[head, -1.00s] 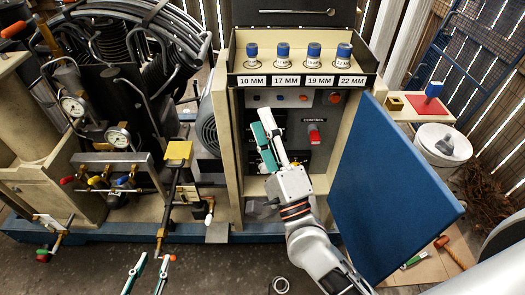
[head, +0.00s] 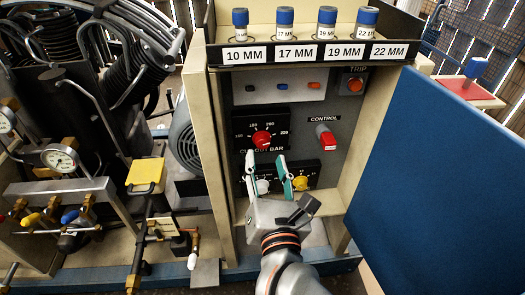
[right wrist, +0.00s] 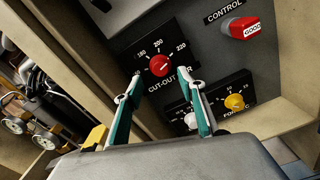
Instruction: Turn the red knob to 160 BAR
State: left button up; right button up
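The red knob (head: 261,139) sits on a black dial plate labelled CUT-OUT BAR inside the open cabinet. It also shows in the right wrist view (right wrist: 160,66), with numbers 180, 200 and 220 legible around it. I cannot clearly tell where its pointer is set. My right gripper (head: 267,163) is open and empty. Its teal fingers are spread just below and in front of the knob in the head view. In the right wrist view the fingertips (right wrist: 159,77) stand to either side of the knob, apart from it. My left gripper is out of view.
A yellow knob (right wrist: 234,101) and a white knob (right wrist: 191,119) sit below the dial. A red CONTROL switch (head: 326,138) is to its right. The blue cabinet door (head: 440,180) stands open on the right. Labelled bottles line the top shelf.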

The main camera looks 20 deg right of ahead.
aim_at(263, 145)
jog(key=shift+x, duration=2.35)
jog(key=shift+f, duration=0.1)
jog(key=c, duration=1.1)
